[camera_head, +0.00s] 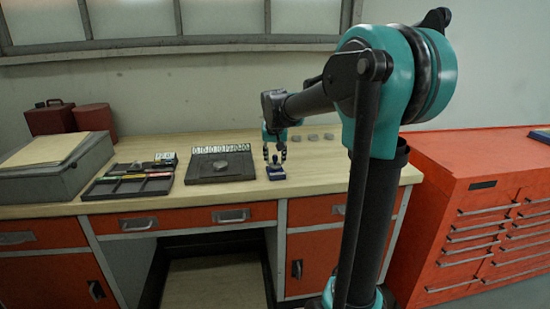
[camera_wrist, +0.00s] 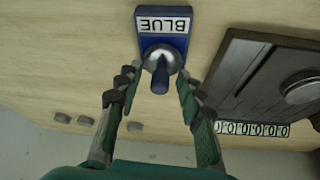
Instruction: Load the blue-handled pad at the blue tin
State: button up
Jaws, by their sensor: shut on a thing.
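A blue tin with a white BLUE label (camera_wrist: 163,22) lies on the wooden bench top. It also shows in the head view (camera_head: 276,176). A pad with a rounded silver body and a short blue handle (camera_wrist: 160,80) is over the tin's near part in the wrist view. My gripper (camera_wrist: 158,84) has one finger on each side of the handle and is shut on the pad. In the head view my gripper (camera_head: 275,153) points down just above the tin. The pad's underside is hidden, so I cannot tell whether it touches the tin.
A dark plate with a row of number tags (camera_head: 220,165) lies left of the tin. A black compartment tray (camera_head: 130,187) is farther left. Small grey pieces (camera_head: 312,137) lie behind to the right. The bench's front edge is close to the tin.

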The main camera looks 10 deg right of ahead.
aim_at(275, 155)
jog(key=shift+f, duration=0.4)
dwell(1.1)
jog(key=shift+r, duration=0.1)
jog(key=shift+r, duration=3.45)
